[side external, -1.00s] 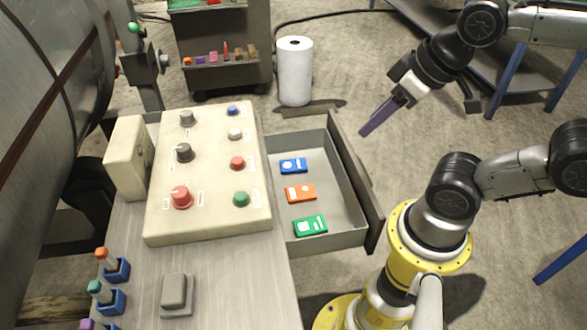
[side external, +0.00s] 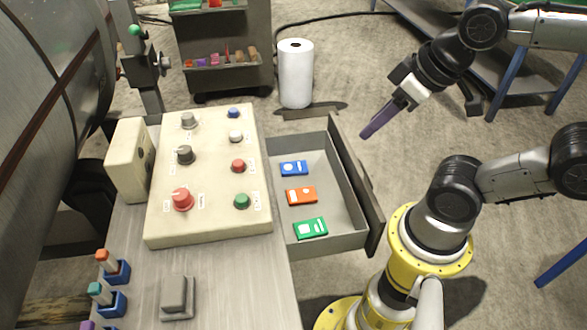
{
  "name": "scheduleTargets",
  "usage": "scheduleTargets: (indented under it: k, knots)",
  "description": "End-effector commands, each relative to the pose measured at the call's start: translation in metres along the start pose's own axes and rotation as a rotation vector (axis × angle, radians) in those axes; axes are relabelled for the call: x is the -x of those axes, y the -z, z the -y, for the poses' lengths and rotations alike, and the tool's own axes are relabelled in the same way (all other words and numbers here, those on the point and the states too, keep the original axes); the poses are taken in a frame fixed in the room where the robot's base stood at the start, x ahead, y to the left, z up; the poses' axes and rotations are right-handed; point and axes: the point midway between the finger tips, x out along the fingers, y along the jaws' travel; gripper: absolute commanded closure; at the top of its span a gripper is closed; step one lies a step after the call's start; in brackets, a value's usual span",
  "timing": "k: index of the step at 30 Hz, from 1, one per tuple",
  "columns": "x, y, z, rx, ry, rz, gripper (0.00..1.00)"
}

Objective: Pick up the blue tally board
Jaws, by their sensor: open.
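The blue tally board (side external: 293,168) lies flat in the open drawer (side external: 345,241), at its far end. It is a small blue block with white marks on top. An orange board (side external: 301,195) lies in the middle of the drawer and a green board (side external: 310,228) at the near end, in a row with it. My gripper (side external: 366,134) is in the air to the right of the drawer, up and right of the blue board and well apart from it. Its purple fingers point down and left, and it is open and empty.
A cream control panel (side external: 210,220) with several knobs and buttons stands on the bench left of the drawer. A white roll (side external: 296,75) stands behind the drawer. A shelf cart (side external: 222,75) is at the back. The drawer's raised front wall (side external: 357,185) is on its right.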

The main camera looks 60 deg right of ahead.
Motion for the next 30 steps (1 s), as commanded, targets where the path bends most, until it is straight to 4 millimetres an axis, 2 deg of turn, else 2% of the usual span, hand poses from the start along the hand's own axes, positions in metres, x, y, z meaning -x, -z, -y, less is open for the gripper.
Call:
scheduleTargets:
  k: [12, 14, 21, 22, 30]
  knots:
    - [0.0, 0.0, 0.0, 0.0, 0.0, 0.0, 0.55]
    - [0.0, 0.0, 0.0, 0.0, 0.0, 0.0, 0.46]
    - [0.0, 0.0, 0.0, 0.0, 0.0, 0.0, 0.03]
    - [0.0, 0.0, 0.0, 0.0, 0.0, 0.0, 0.0]
    - [0.0001, 0.0001, 0.0, 0.018, 0.0, -0.001, 0.0]
